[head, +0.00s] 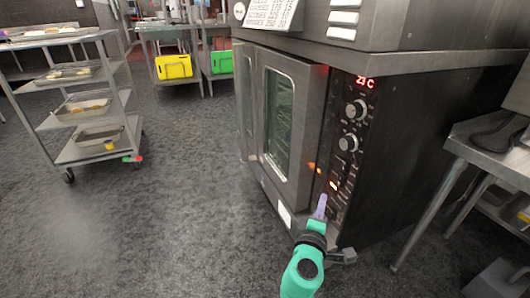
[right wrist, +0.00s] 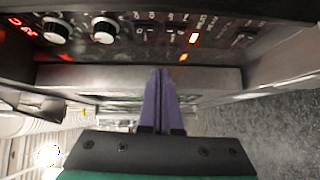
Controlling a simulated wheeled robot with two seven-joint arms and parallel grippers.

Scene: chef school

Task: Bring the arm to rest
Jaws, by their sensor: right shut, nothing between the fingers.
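My right gripper (head: 320,207) is at the lower middle of the head view, with a green wrist and purple fingers. Its fingers are shut and hold nothing. It is in front of the lower control panel of a steel oven (head: 308,130). The right wrist view shows the same closed fingers (right wrist: 161,85), with the panel's knobs and lit switches beyond them. I cannot tell whether the fingertips touch the oven. My left gripper does not show.
The oven door (head: 278,125) looks closed. A wheeled rack (head: 92,150) with trays stands at the left. A steel table (head: 490,150) is at the right. The floor (head: 180,210) at left centre is clear.

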